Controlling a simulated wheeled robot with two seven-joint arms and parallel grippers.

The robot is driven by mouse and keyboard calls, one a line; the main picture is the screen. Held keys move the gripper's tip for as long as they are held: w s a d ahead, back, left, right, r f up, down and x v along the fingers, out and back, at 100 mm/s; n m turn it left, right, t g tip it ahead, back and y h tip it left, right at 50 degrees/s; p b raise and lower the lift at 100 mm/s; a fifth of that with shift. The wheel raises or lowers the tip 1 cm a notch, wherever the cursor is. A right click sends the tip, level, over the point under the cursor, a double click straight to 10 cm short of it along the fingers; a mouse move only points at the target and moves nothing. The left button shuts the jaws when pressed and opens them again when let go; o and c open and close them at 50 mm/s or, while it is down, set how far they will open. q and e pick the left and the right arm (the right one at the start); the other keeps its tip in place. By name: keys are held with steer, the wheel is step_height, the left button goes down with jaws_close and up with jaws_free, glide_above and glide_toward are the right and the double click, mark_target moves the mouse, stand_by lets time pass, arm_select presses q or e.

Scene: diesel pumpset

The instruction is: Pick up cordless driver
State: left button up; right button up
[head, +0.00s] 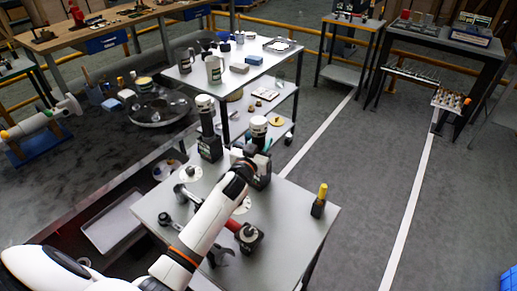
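A white arm with orange rings, which I take for my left arm, comes in from the lower left over the near grey table. It ends in a dark gripper (247,167) beside a black item with a white-banded round top (259,125). The fingers blend into that dark item, so I cannot tell whether they are open or touch it. A red and black tool (247,236) lies nearer, partly hidden by my arm. A similar tall black item with a white-banded top (206,125) stands behind left. I cannot tell which of these is the cordless driver. My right gripper is out of view.
The near table (300,222) also holds a yellow and black item (320,199) on the right and a wrench (221,254) at the front. A shelved trolley (197,78) with cups stands behind. Benches lie further off.

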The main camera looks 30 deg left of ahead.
arm_select(q)
steer(key=c, duration=0.6)
steer(key=shift+r, duration=0.1)
jaws_close()
step_height(320, 180, up, 18)
steer(key=o, duration=0.6)
jaws_free()
steer(key=c, duration=0.6)
jaws_close()
